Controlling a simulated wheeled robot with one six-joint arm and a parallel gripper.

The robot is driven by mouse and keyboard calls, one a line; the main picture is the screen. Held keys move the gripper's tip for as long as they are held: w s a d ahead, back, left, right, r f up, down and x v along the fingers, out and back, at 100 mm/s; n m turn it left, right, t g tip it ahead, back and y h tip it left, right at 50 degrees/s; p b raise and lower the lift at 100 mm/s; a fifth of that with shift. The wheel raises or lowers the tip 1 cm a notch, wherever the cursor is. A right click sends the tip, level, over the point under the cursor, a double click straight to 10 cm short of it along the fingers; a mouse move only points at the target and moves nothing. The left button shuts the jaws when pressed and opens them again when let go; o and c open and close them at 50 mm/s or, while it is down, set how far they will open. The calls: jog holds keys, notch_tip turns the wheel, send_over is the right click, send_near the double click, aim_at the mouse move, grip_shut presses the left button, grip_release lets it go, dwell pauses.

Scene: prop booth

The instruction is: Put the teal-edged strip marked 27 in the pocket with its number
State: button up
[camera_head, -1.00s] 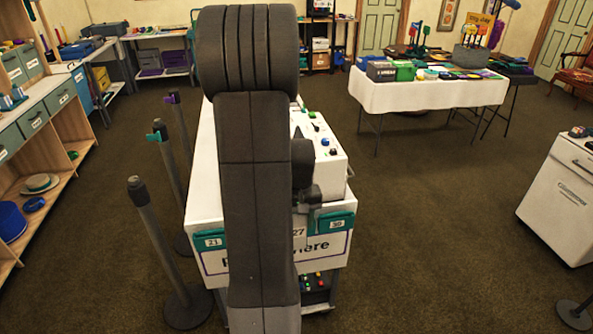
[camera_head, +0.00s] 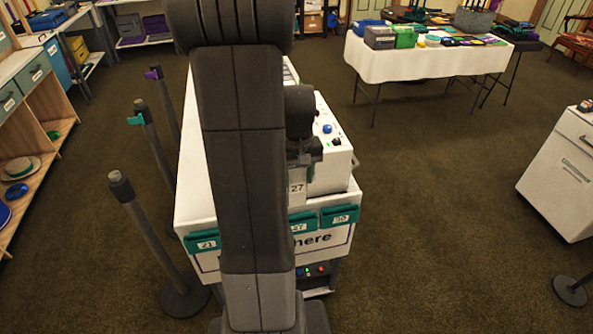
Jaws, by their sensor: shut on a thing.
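The strip marked 27 (camera_head: 298,189) is a pale piece showing its number; its teal edge is not clear to see. My gripper (camera_head: 302,166) is shut on the strip and holds it upright, just above the teal pocket labelled 27 (camera_head: 302,227). The fingers are small and partly hidden by my arm. Whether the strip's lower end touches the pocket I cannot tell. The pocket labelled 21 (camera_head: 203,242) is to the left, partly behind my arm, and the pocket labelled 30 (camera_head: 340,216) is to the right.
The pockets hang on the front of a white booth counter (camera_head: 335,240). A white control box (camera_head: 335,160) with knobs stands on it, close to my gripper. Dark posts (camera_head: 148,240) stand left. A white-clothed table (camera_head: 425,65) stands back right.

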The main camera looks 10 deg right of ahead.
jog(key=b, duration=0.3)
send_over(298, 205)
jog(key=shift+f, duration=2.3)
jog(key=shift+f+b, duration=0.3)
jog(key=shift+b, duration=0.1)
jog(key=shift+s+f+b, duration=0.1)
jog(key=shift+f+b, duration=2.3)
jog(key=shift+f, duration=0.7)
jog(key=o, duration=0.7)
